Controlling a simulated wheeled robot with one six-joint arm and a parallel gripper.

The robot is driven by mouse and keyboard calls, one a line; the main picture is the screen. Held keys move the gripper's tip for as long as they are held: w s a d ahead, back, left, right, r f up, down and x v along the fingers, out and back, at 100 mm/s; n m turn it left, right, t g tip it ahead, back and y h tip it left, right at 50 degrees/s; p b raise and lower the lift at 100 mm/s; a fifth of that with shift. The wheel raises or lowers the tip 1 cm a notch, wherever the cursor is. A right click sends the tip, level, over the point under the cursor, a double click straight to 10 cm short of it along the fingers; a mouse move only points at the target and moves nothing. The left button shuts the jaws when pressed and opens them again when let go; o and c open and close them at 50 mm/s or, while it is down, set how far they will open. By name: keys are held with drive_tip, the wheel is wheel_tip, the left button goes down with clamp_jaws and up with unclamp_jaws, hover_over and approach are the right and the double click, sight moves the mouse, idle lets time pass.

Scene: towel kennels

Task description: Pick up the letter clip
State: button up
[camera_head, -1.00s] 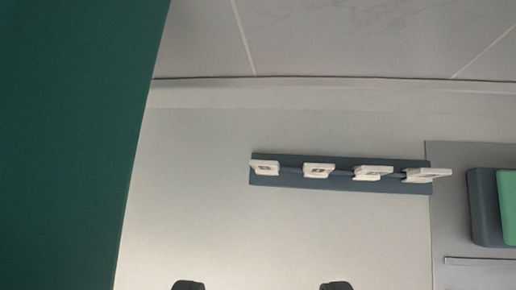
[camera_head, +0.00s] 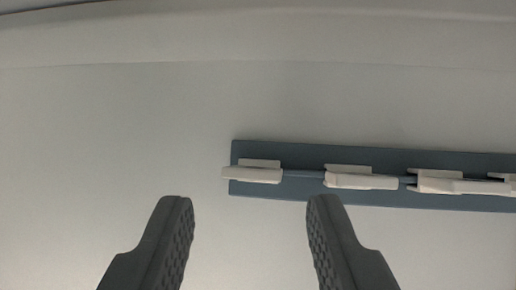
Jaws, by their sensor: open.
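Several white clips hang in a row on a dark blue-grey rail (camera_head: 300,193). The leftmost clip (camera_head: 252,174) is at the rail's left end, a second clip (camera_head: 361,181) is to its right, and a third clip (camera_head: 464,186) is further right. Another clip is partly cut off at the right edge. No letters can be read on them now, so I cannot tell which is the letter clip. My gripper (camera_head: 249,208) is open and empty. Its fingertips show just below the leftmost clip, one to each side, apart from it.
The rail is on a plain grey surface (camera_head: 110,140) that is clear to the left. A pale ledge (camera_head: 260,38) runs across the top. The rail runs out of view on the right.

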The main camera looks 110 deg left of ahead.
sight(253, 180)
drive_tip(key=x, duration=0.4)
drive_tip(key=shift+d+f, duration=0.1)
drive_tip(key=c, duration=0.8)
drive_tip(key=shift+o, duration=0.2)
wheel_tip(253, 180, up, 3)
drive_tip(key=shift+r, duration=0.25)
drive_tip(key=s+d, duration=0.3)
drive_tip(key=d, duration=0.1)
drive_tip(key=s+d, duration=0.3)
drive_tip(key=d, duration=0.2)
drive_tip(key=s+d, duration=0.3)
drive_tip(key=d, duration=0.2)
drive_tip(key=shift+s+d, duration=0.15)
drive_tip(key=shift+d, duration=0.1)
drive_tip(key=shift+s+d, duration=0.25)
drive_tip(key=shift+d, duration=0.1)
drive_tip(key=shift+d, duration=0.1)
